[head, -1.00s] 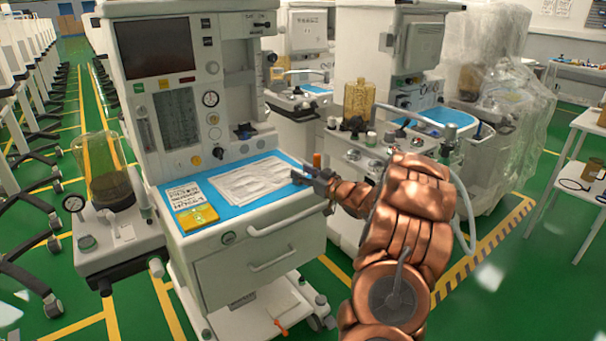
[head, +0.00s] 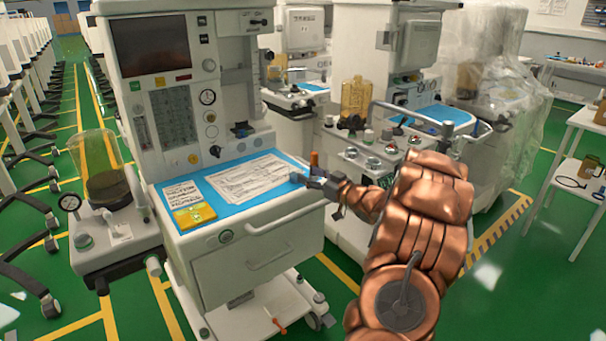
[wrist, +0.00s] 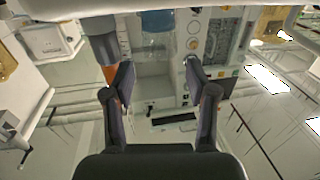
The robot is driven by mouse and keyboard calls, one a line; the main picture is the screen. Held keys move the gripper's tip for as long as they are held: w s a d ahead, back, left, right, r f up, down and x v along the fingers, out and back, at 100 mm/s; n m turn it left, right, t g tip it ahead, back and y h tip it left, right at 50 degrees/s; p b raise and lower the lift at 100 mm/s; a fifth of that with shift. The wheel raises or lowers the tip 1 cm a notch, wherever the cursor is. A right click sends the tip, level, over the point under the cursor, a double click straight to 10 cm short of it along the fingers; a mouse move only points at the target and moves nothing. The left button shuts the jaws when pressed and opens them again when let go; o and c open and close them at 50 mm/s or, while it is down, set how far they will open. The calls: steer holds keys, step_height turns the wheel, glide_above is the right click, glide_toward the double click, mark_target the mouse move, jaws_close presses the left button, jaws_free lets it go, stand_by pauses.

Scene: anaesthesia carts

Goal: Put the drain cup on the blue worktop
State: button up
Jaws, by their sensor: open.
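The blue worktop (head: 262,202) is on the front of the nearest cart, with papers and a yellow packet on it. A small upright orange cylinder (head: 315,158) stands by the worktop's right edge, just behind my gripper (head: 296,178); it may be the drain cup, but I cannot be sure. My gripper is at the worktop's right edge, fingers toward the left. In the wrist view my gripper (wrist: 158,70) is open with nothing between the fingers. An orange and grey cylinder (wrist: 104,48) is beside the left finger there.
A clear canister (head: 103,165) with dark contents stands on the cart's left side shelf. The yellow packet (head: 194,216) lies at the worktop's front left. A second cart with a tan bottle (head: 357,97) stands behind my arm. Green floor is free in front.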

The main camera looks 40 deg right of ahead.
steer(key=s, duration=0.7)
steer(key=shift+s+d, duration=0.25)
steer(key=shift+d, duration=0.05)
